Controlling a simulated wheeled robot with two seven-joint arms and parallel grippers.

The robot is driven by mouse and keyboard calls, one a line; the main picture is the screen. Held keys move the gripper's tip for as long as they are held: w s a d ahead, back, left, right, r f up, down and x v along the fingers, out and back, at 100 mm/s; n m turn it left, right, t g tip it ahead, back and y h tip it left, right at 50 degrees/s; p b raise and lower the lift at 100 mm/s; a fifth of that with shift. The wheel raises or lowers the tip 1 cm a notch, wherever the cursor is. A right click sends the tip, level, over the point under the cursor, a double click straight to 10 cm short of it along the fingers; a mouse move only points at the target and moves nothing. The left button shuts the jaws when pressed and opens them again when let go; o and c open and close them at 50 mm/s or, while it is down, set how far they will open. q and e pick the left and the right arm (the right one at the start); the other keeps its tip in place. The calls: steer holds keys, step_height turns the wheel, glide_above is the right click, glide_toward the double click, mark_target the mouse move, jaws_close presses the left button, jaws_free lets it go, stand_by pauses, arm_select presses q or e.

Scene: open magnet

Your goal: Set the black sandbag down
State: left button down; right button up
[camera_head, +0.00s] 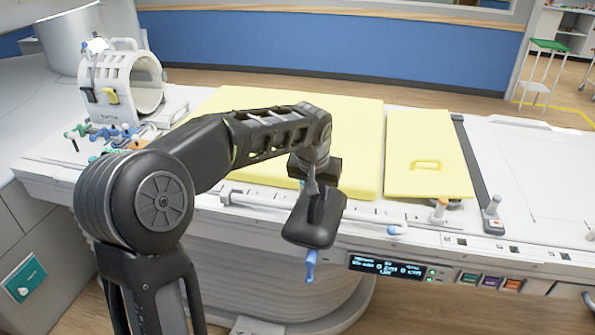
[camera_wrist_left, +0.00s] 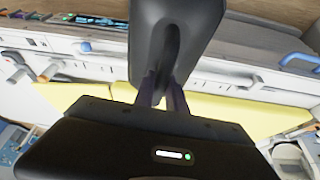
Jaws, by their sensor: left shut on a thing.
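The black sandbag (camera_head: 309,226) hangs from my left gripper (camera_head: 316,183) in front of the table's near edge. The gripper is shut on the sandbag's upper part. In the left wrist view the sandbag (camera_wrist_left: 180,38) fills the top middle, pinched between the two fingers of the gripper (camera_wrist_left: 163,88). It is held apart from the yellow pads, and I cannot tell its exact height over the table. My right gripper is in neither view.
A large yellow pad (camera_head: 358,135) and a smaller one (camera_head: 428,150) lie on the white table. A white coil (camera_head: 125,85) stands at the back left, with colored small parts (camera_head: 85,131) nearby. The table's right part (camera_head: 545,180) is clear.

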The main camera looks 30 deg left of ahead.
arm_select(q)
steer(key=s+d+f+m, duration=0.1)
steer(key=s+d+f, duration=0.1)
steer(key=d, duration=0.4)
steer(key=s+d+f+m+h, duration=0.1)
steer(key=s+d+f+m, duration=0.1)
steer(key=d, duration=0.5)
steer(key=shift+s+d+f, duration=0.2)
steer(key=shift+d+f, duration=0.1)
steer(key=shift+f, duration=0.3)
